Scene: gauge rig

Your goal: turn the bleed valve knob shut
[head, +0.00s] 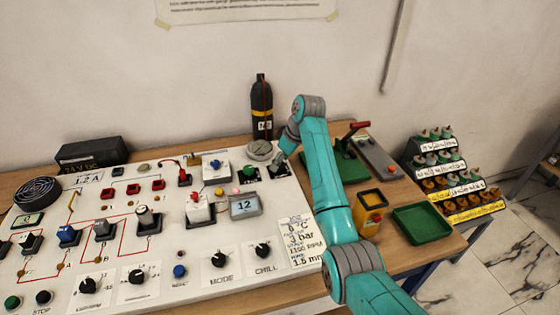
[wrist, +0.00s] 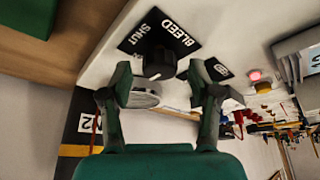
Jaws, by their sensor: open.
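The bleed valve knob (wrist: 158,63) is a dark round knob on a black plate (wrist: 178,28) lettered BLEED and SHUT, seen in the wrist view. In the head view only the black plate (head: 276,174) shows clearly at the panel's right end, and my gripper hides much of the knob. My gripper (wrist: 160,76) is open. Its two fingers stand left and right of the knob, apart from it or nearly touching; I cannot tell. My gripper (head: 281,160) is over the plate in the head view. The knob's pointer direction is unclear.
A round gauge (head: 259,151) and a black cylinder (head: 262,106) stand just behind the plate.

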